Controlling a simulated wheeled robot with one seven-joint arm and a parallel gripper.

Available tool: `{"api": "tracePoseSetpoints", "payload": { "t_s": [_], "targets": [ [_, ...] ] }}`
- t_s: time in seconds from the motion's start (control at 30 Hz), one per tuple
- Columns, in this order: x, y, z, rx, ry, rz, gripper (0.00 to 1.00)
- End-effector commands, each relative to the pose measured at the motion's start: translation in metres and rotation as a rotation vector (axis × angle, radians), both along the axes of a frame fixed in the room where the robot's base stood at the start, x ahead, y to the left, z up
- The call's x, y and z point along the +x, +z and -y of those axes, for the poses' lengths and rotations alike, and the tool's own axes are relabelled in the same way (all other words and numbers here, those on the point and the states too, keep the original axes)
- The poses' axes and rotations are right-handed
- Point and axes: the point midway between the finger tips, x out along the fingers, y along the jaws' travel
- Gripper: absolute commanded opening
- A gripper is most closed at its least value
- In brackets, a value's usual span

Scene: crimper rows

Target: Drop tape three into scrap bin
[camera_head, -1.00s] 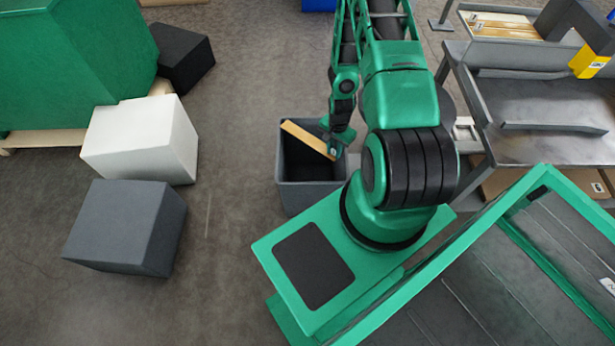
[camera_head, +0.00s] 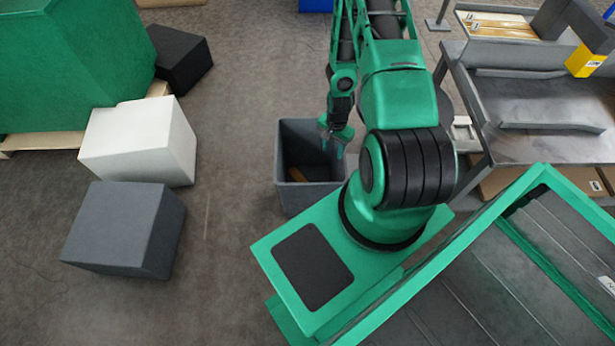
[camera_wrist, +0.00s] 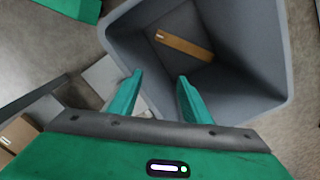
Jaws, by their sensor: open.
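The scrap bin (camera_head: 312,197) is a dark grey open box on the floor in front of my arm. Its inner wall also shows in the wrist view (camera_wrist: 245,70). The tape (camera_wrist: 184,45), a tan strip with a small white mark at one end, lies inside the bin, low down on the bottom. Only a small piece of the tape (camera_head: 297,174) shows in the head view. My gripper (camera_head: 331,147) is over the right side of the bin's opening. In the wrist view my gripper's two green fingers (camera_wrist: 158,92) stand apart with nothing between them.
A metal workbench (camera_head: 540,140) with a yellow-marked fixture stands at the right. A white box (camera_head: 140,140), a grey box (camera_head: 125,230) and a black box (camera_head: 180,57) are at the left. The floor between them and the bin is clear.

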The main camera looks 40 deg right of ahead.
Motion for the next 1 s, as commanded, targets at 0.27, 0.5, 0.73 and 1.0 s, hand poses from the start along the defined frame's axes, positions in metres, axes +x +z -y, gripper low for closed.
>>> {"api": "tracePoseSetpoints", "payload": {
  "t_s": [0.27,0.5,0.73,1.0],
  "targets": [
    [0.002,0.047,0.001,-0.002,0.000,0.002,0.44],
    [0.002,0.078,0.000,-0.001,0.000,0.000,0.44],
    [0.002,0.091,0.000,0.000,0.000,-0.001,0.44],
    [0.002,0.092,0.000,0.001,0.000,-0.001,0.44]
  ]
}}
